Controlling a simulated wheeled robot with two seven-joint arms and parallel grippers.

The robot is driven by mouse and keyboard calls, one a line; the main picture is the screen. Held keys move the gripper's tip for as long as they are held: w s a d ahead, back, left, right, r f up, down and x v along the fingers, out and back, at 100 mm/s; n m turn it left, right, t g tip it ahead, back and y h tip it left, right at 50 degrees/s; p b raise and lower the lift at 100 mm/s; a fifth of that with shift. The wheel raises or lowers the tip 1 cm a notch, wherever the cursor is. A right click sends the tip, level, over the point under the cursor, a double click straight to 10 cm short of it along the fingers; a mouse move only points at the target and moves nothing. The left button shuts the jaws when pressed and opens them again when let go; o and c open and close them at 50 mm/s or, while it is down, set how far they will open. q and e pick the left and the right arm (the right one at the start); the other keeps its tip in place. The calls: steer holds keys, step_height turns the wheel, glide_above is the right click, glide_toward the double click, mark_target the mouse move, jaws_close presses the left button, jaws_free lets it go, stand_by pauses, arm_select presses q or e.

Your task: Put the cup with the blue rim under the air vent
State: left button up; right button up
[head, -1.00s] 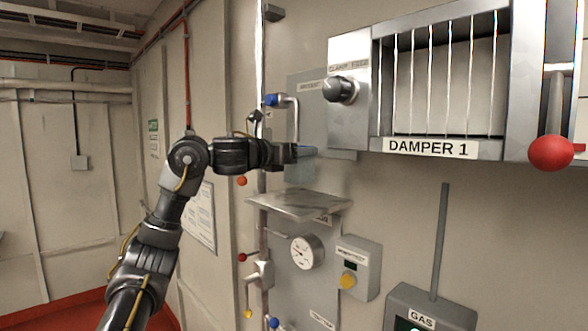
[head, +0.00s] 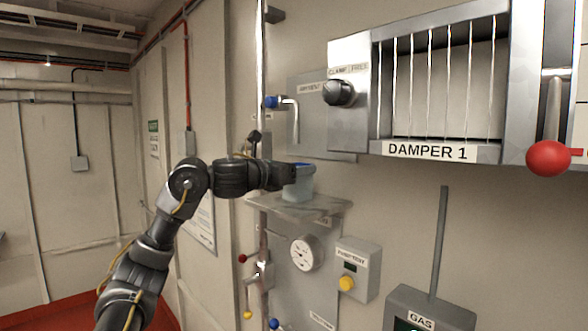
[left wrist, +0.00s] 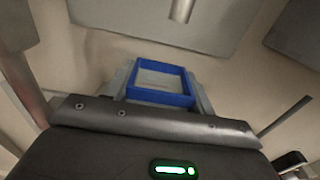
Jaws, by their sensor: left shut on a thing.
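The cup (head: 300,185) has a square blue rim and a grey, see-through-looking body. My left gripper (head: 287,174) is shut on it and holds it upright, over or on the small metal shelf (head: 325,206). I cannot tell whether its base touches the shelf. The left wrist view shows the blue rim (left wrist: 160,98) from above, just beyond the gripper's dark housing, which hides the lower cup. A bent pipe (head: 293,112) with a blue end stands on the wall above the cup; its small label is too blurred to read surely. My right gripper is not in view.
A grey wall panel is behind the cup. A dial gauge (head: 306,253) and a box with a yellow knob (head: 357,271) are below the shelf. The DAMPER 1 unit (head: 427,152) and a red ball handle (head: 549,158) are at the right.

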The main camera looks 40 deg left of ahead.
arm_select(q)
steer(key=o, duration=1)
steer(key=shift+f, duration=0.15)
steer(key=shift+r, duration=0.2)
steer(key=shift+s+f, duration=0.1)
steer(key=shift+s, duration=0.15)
steer(key=s+b, duration=0.1)
steer(key=s, duration=0.2)
steer(key=s+b, duration=0.2)
steer(key=s, duration=0.2)
steer(key=s+a+b, duration=0.1)
steer(key=s, duration=0.3)
steer(key=shift+s, duration=0.25)
steer(key=shift+a, duration=0.1)
